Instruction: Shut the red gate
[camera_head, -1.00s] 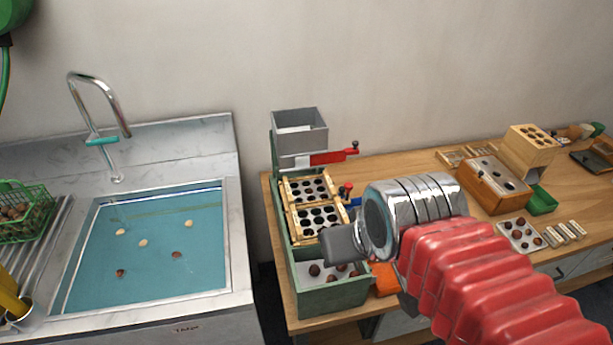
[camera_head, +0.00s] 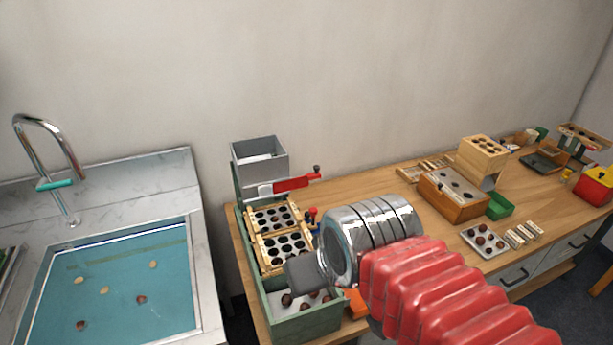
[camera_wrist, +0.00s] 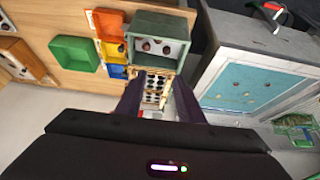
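The red gate (camera_head: 296,183) is a flat red bar with a dark knob at its right end. It sticks out to the right from under the grey hopper (camera_head: 260,160) at the back of the green sorting stand. I cannot tell how far the outlet under the hopper is covered. My gripper (camera_head: 303,272) is in front of the gate and lower, over the front of the stand, apart from the gate. In the wrist view, my gripper (camera_wrist: 158,84) has its two dark fingers spread with a gap between them. I see nothing held.
Two sieve trays with holes (camera_head: 282,250) lie below the hopper, with a green box (camera_head: 305,325) of chestnuts in front. A sink (camera_head: 110,290) is at left. Wooden boxes (camera_head: 453,195) stand farther right on the bench.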

